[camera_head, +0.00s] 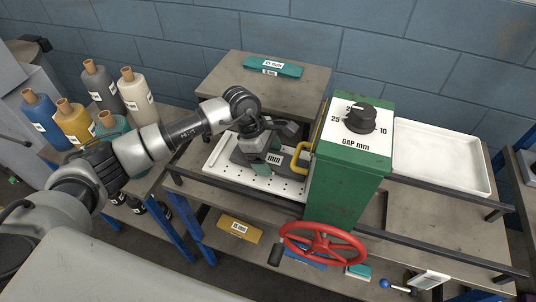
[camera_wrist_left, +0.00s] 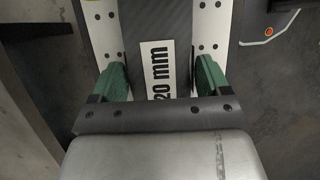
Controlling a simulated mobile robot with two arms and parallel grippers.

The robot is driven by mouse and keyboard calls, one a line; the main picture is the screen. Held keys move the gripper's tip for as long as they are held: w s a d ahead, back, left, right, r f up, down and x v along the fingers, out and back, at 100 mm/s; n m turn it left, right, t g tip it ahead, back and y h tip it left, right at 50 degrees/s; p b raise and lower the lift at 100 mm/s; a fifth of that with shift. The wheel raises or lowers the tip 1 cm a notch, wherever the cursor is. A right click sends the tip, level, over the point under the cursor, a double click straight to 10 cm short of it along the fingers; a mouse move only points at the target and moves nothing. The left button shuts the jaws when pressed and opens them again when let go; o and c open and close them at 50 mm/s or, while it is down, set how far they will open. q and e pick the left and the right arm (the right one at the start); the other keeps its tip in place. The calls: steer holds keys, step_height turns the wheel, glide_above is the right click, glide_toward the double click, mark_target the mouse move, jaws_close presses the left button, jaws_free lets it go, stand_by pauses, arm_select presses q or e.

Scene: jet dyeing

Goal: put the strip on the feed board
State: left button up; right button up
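The strip is a dark grey piece with a white "20 mm" label (camera_wrist_left: 162,72). In the head view the strip (camera_head: 246,158) lies over the feed board (camera_head: 214,157), a white plate with holes left of the green machine. In the head view my left gripper (camera_head: 262,150) is over the board and hides part of the strip. Whether the strip rests fully on the board is unclear. My right gripper is not in view.
The green machine (camera_head: 345,190) has a gap dial (camera_head: 361,119), a yellow handle (camera_head: 299,160) and a red handwheel (camera_head: 322,244). A white tray (camera_head: 440,155) is on its right. Cones of yarn (camera_head: 135,92) stand left. A teal block (camera_head: 272,67) lies behind; a yellow block (camera_head: 239,229) lies below.

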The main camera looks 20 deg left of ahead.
arm_select(q)
steer(key=shift+o, duration=1.2)
steer(key=shift+r, duration=0.2)
steer(key=shift+a+r, duration=0.2)
steer(key=shift+r, duration=0.05)
steer(key=b+v, duration=0.2)
steer(key=v, duration=0.9)
steer(key=shift+r+b, duration=0.2)
steer(key=shift+b, duration=0.2)
steer(key=shift+s, duration=0.1)
